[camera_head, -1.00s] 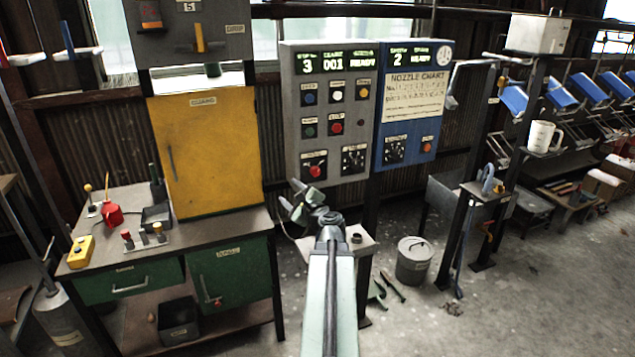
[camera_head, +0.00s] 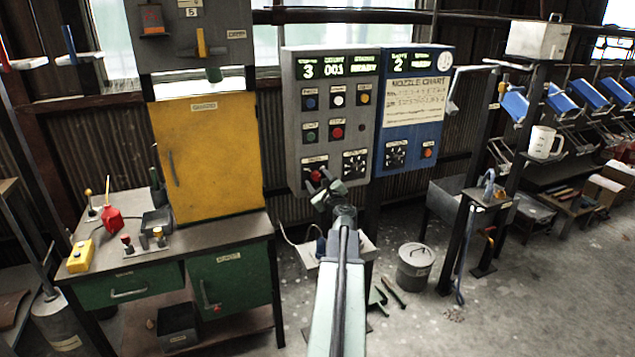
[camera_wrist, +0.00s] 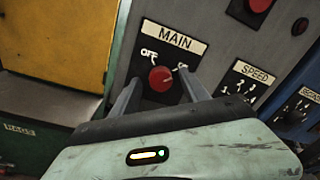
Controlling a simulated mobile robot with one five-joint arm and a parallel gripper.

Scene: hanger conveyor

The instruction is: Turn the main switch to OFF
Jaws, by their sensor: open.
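The main switch is a red knob (camera_wrist: 160,78) under a "MAIN" label (camera_wrist: 175,37) in the wrist view. "OFF" is printed at its upper left; the "ON" mark at its upper right is partly hidden by a finger. In the head view the knob (camera_head: 315,175) is at the lower left of the grey control panel (camera_head: 292,130). My gripper (camera_wrist: 159,84) is open, its fingers either side of the knob in the wrist view. In the head view my gripper (camera_head: 327,190) is just in front of the knob. Contact and the knob's pointing direction cannot be told.
A speed dial (camera_head: 354,163) sits right of the switch, with several buttons above. A blue nozzle panel (camera_head: 412,150) adjoins on the right. A yellow cabinet (camera_head: 205,150) stands to the left. A grey bucket (camera_head: 414,268) is on the floor at the right.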

